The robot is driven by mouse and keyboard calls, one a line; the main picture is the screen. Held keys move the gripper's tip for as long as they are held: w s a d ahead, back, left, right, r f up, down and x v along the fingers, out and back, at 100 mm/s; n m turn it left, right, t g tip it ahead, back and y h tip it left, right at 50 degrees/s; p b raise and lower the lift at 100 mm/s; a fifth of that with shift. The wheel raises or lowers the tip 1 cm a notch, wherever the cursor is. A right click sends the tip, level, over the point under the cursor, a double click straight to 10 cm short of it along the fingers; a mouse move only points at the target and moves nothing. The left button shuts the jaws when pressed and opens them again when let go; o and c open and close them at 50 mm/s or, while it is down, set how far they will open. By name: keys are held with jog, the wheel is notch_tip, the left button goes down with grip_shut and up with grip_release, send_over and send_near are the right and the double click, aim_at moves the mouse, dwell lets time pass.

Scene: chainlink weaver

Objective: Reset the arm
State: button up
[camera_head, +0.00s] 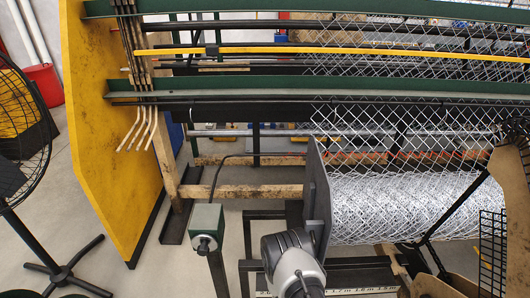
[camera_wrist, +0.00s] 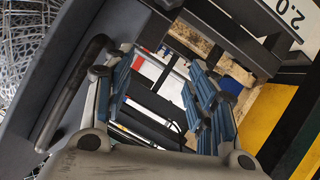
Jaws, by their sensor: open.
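My gripper (camera_wrist: 165,66) shows in the wrist view with its two blue-padded fingers spread apart. Nothing is between the fingers; dark bars and the pale floor show through the gap. In the head view, my grey and white arm (camera_head: 298,268) is at the bottom middle, just below a dark upright plate (camera_head: 318,200). The fingers cannot be made out in the head view.
A roll of chainlink mesh (camera_head: 400,208) lies right of the arm. A green switch box (camera_head: 206,222) on a post stands left of it. A yellow panel (camera_head: 105,120), a black fan (camera_head: 22,130) and green beams (camera_head: 290,85) surround the frame. Open floor (camera_head: 165,280) is at lower left.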

jog(key=w+a+r+m+g+y, duration=0.1)
jog(key=w+r+g, duration=0.15)
jog(key=r, duration=1.15)
jog(key=w+a+r+m+g+y, duration=0.1)
jog(key=w+r, duration=0.3)
jog(key=r, duration=1)
jog(key=s+d+r+g+y, duration=0.1)
jog(key=s+d+r+g, duration=0.2)
jog(key=s+r, duration=1.7)
jog(key=s+d+r+g, duration=0.1)
jog(key=s, duration=0.8)
jog(key=s+d+r, duration=0.1)
jog(key=s+d, duration=0.1)
jog(key=s, duration=0.8)
jog(key=shift+d+m+g+h, duration=0.3)
jog(key=shift+g+h, duration=0.05)
jog(key=shift+h, duration=0.05)
